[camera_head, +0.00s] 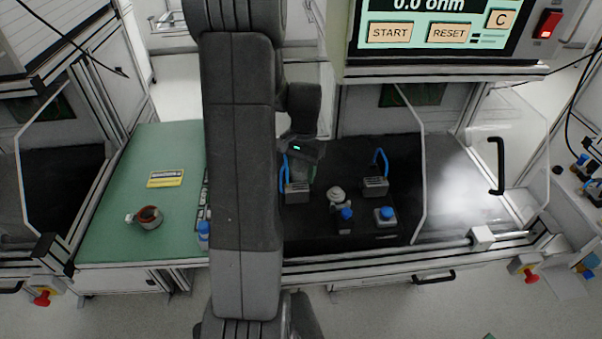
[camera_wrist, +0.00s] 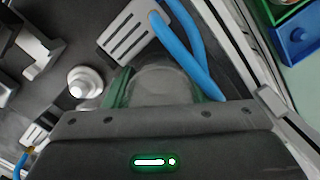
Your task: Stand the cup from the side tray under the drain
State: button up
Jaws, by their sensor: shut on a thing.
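My gripper (camera_head: 307,165) is low over the dark floor of the test cell, partly hidden by my arm in the head view. In the wrist view it is shut on a clear, rounded cup (camera_wrist: 165,85), with a green finger edge beside it. The cup's base is hidden, so I cannot tell whether it touches the floor. A pale round fitting (camera_head: 335,195) is close by, to the right of the gripper; it also shows in the wrist view (camera_wrist: 85,82). I cannot tell which part is the drain. The side tray is not clearly seen.
Slotted grey blocks with blue hoops (camera_head: 375,186) stand near the gripper; one is just beyond the cup in the wrist view (camera_wrist: 130,35). Blue-topped parts (camera_head: 386,214) stand in front. A green bench (camera_head: 115,225) holds a copper-coloured ring part (camera_head: 149,216). A clear door with black handle (camera_head: 500,165) is at right.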

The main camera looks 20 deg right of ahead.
jog(key=shift+f, duration=0.75)
jog(key=shift+f, duration=0.25)
jog(key=o, duration=1)
jog(key=shift+r, duration=0.1)
jog(key=shift+c, duration=0.2)
